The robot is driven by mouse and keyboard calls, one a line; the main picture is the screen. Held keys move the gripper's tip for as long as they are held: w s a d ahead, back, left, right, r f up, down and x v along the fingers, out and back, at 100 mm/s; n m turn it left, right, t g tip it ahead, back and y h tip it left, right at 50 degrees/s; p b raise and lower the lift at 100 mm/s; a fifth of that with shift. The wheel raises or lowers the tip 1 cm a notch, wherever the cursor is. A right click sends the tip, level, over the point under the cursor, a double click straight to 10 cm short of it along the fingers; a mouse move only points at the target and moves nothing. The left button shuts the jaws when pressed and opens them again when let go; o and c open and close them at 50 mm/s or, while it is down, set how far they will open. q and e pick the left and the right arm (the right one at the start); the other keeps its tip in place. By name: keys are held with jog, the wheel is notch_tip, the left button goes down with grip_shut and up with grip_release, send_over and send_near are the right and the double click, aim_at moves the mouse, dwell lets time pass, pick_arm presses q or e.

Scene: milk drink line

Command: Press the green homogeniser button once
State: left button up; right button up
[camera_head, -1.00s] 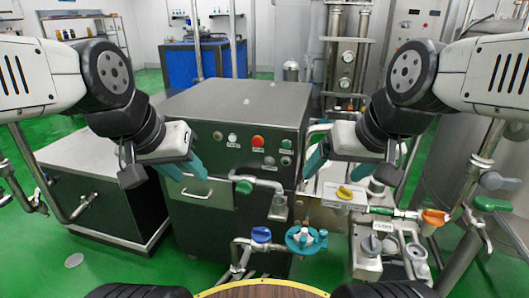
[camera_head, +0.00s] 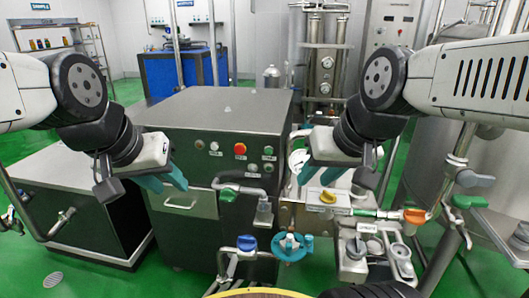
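The homogeniser is a dark steel cabinet (camera_head: 185,115) at centre left, with a row of buttons on its front. A small green button (camera_head: 268,151) sits at the right end of the row, right of a red button (camera_head: 240,149). Nothing touches it. My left gripper (camera_head: 164,179) is in front of the cabinet's left part, left of the buttons, its teal fingers apart and empty. My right gripper (camera_head: 318,174) is right of the cabinet, apart from the green button. Its teal fingers look apart and empty.
A pipe with a green-handled valve (camera_head: 228,194) crosses the cabinet front below the buttons. A blue-knobbed valve (camera_head: 246,243) and a teal handwheel (camera_head: 292,246) stand lower. A yellow-knobbed valve (camera_head: 328,196) lies under my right gripper. A lower steel cabinet (camera_head: 70,175) is at left.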

grip_shut()
dwell(1.3)
